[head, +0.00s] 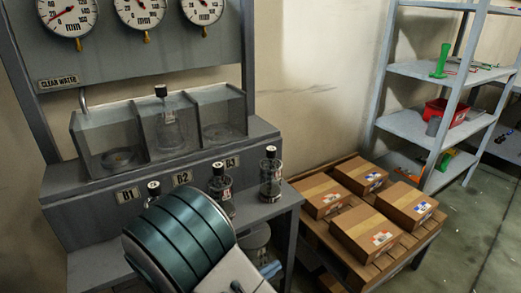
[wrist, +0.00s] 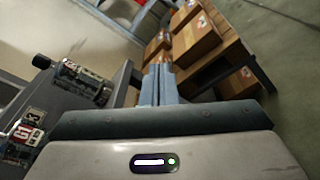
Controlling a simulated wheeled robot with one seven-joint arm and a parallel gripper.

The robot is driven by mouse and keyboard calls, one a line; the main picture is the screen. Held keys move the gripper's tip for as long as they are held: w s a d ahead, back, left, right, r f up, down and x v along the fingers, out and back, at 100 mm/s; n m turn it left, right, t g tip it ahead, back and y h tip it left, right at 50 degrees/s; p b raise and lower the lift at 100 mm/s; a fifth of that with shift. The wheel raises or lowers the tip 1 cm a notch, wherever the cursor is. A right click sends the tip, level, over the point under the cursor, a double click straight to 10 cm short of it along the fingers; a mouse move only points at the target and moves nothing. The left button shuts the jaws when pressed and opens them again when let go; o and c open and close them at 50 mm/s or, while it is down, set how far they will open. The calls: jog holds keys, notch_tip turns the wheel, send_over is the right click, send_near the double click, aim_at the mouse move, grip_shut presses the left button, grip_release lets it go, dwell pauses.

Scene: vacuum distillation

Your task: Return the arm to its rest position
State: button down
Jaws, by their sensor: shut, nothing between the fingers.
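My gripper shows in the wrist view (wrist: 156,85), its two blue-grey fingers together with nothing between them. In the head view my teal and white arm covers the lower middle, and only a small blue part of the gripper (head: 270,269) shows beside it. The gripper is in front of the bench, right of my arm and below the bottle by the B3 label (head: 270,175). I see no contact with any object.
The distillation bench (head: 75,192) holds several black-capped bottles close to my arm; one bottle (head: 167,128) stands in the middle clear compartment. Boxes (head: 380,235) sit on a wooden pallet at right. A metal shelf (head: 405,122) stands behind. Floor at far right is clear.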

jog(key=s+d+r+m+g+y+p, duration=0.2)
jog(key=s+d+r+m+g+p, duration=0.1)
jog(key=d+r+m+g+p, duration=0.25)
jog(key=s+d+r+m+g+y+p, duration=0.2)
jog(key=s+d+r+m+g, duration=0.2)
jog(key=d+r+g, duration=0.3)
jog(key=s+r+m+t+y+p, duration=0.2)
jog(key=r+m+y+p, duration=0.2)
jog(key=r, duration=0.5)
jog(key=s+r+m+t+y+p, duration=0.2)
jog(key=r+m+y+p, duration=0.1)
jog(key=r, duration=0.6)
jog(key=shift+s+m+y+p, duration=0.2)
jog(key=shift+m+y+p, duration=0.15)
jog(key=shift+y+p, duration=0.55)
